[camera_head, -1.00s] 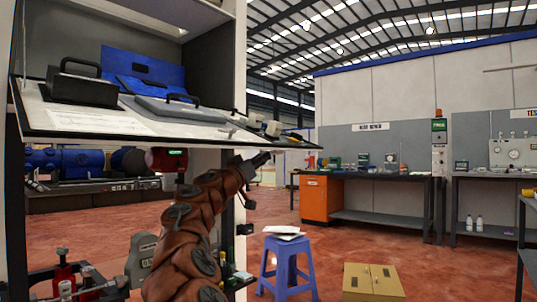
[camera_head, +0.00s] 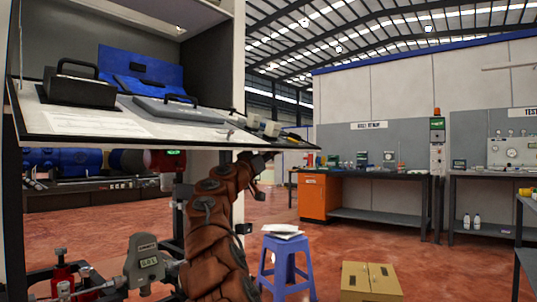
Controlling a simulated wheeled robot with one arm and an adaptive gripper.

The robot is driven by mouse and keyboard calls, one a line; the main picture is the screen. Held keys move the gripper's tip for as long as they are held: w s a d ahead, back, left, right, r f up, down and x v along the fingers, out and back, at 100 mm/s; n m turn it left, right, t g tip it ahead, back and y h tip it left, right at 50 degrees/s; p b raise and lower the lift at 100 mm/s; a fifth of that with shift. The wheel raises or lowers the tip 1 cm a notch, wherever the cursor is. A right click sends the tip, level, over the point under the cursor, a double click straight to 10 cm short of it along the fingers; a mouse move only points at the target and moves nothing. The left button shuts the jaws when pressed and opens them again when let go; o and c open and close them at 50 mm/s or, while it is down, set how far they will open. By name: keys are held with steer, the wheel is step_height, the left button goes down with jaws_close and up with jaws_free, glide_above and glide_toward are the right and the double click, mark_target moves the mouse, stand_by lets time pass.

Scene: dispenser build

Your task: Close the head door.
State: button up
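The likely head door (camera_head: 125,143) is a flat panel at the upper left, folded down roughly level like a shelf in front of the open cabinet (camera_head: 63,52). A black case, a blue case and a grey case with a handle sit on or just behind it. My brown-sleeved arm rises from the bottom of the view, below the panel. My gripper (camera_head: 265,167) is just below the panel's right end, with a dark finger pointing right. It is small and partly hidden, so I cannot tell whether it touches the panel or is open.
A blue stool (camera_head: 285,268) with papers on top stands to the right of my arm, beside a yellow box (camera_head: 370,281). Red and grey fittings (camera_head: 142,262) stand at the lower left. Workbenches (camera_head: 385,175) line the back. The red floor between is open.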

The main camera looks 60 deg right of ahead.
jaws_close()
stand_by(0.6)
